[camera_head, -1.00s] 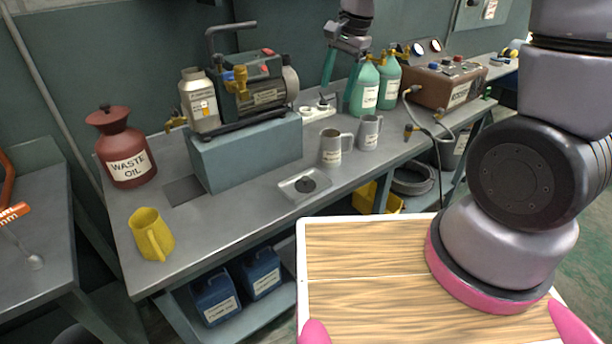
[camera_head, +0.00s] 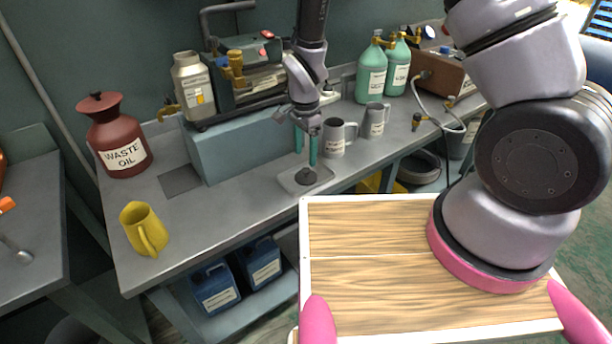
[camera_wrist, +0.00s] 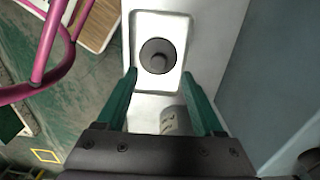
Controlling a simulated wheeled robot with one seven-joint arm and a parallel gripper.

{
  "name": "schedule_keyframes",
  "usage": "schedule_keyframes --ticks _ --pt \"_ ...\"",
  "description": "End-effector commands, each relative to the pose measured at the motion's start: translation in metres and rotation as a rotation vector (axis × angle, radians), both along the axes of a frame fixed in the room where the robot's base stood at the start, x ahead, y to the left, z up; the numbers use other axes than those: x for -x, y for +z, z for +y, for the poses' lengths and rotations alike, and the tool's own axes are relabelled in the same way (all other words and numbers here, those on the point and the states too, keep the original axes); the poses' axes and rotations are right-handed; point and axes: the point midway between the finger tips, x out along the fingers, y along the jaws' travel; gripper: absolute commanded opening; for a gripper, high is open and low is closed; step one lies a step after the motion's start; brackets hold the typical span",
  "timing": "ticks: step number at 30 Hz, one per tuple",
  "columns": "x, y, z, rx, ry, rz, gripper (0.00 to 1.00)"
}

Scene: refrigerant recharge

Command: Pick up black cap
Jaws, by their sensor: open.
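The black cap (camera_head: 305,177) sits in a shallow grey tray (camera_head: 290,184) near the front edge of the workbench. In the wrist view the cap (camera_wrist: 158,56) is a round dark disc with a small knob, inside the pale tray (camera_wrist: 179,22). My gripper (camera_head: 306,160) has green fingers pointing down, just above the tray. In the wrist view my gripper (camera_wrist: 158,88) is open, with the cap ahead of and between the line of its fingertips. Nothing is held between the fingers.
Two grey mugs (camera_head: 334,138) and (camera_head: 376,120) stand right of my gripper. A pump (camera_head: 250,75) on a blue-grey block (camera_head: 235,148) stands behind left. A yellow jug (camera_head: 143,230) and a red waste oil can (camera_head: 117,140) are at left. Green bottles (camera_head: 371,75) stand behind right.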

Motion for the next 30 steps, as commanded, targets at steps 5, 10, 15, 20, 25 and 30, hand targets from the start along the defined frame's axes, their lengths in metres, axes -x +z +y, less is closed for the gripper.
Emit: schedule_keyframes --ticks 5,10,15,20,25,30 --pt "0.002 -0.022 -0.002 0.002 -0.002 0.002 0.69" --pt "0.002 -0.045 -0.003 0.001 0.001 0.002 0.69" --pt "0.002 -0.052 -0.002 0.000 -0.001 0.000 0.69" --pt "0.002 -0.052 -0.002 0.000 -0.001 0.000 0.65" --pt "0.002 -0.052 -0.002 0.000 0.000 0.000 0.00" --pt "0.002 -0.051 -0.002 0.000 0.000 0.000 0.00"
